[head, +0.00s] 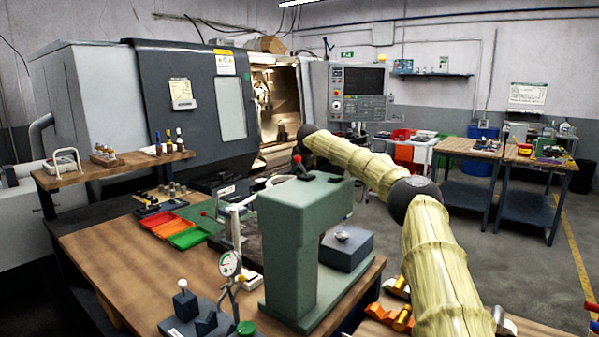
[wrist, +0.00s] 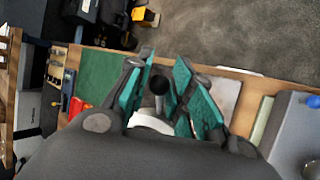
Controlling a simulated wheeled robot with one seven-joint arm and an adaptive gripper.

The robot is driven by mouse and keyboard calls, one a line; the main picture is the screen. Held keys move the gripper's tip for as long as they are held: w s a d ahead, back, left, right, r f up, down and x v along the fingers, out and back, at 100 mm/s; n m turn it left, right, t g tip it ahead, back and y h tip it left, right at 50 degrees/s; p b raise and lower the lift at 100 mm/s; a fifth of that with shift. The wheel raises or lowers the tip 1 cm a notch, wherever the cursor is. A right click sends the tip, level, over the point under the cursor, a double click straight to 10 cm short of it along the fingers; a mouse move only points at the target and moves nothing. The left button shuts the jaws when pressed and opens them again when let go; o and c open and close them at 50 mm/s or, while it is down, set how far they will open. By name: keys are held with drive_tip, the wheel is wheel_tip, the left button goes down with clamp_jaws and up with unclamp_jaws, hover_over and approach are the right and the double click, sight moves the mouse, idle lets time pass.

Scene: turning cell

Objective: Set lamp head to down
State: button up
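In the wrist view my gripper (wrist: 164,62) has its two teal-padded fingers spread apart. Between them shows a dark round knob (wrist: 160,85) on a short stem, with a white curved part (wrist: 151,123) nearer the palm. These may belong to the lamp, but I cannot tell for sure. Whether the fingers touch the knob is unclear. In the head view my gripper is hidden behind the green press (head: 290,235). A white curved piece (head: 277,180) shows just left of the press top. The lamp head's tilt cannot be read.
The wooden bench (head: 110,250) carries red, orange and green trays (head: 185,238), a dial gauge (head: 230,264) and a grey block (head: 347,250). The press stands close to my arm. A lathe (head: 190,95) is behind.

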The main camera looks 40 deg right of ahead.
drive_tip(key=shift+o, duration=1.3)
drive_tip(key=v, duration=1.2)
drive_tip(key=shift+f, duration=0.2)
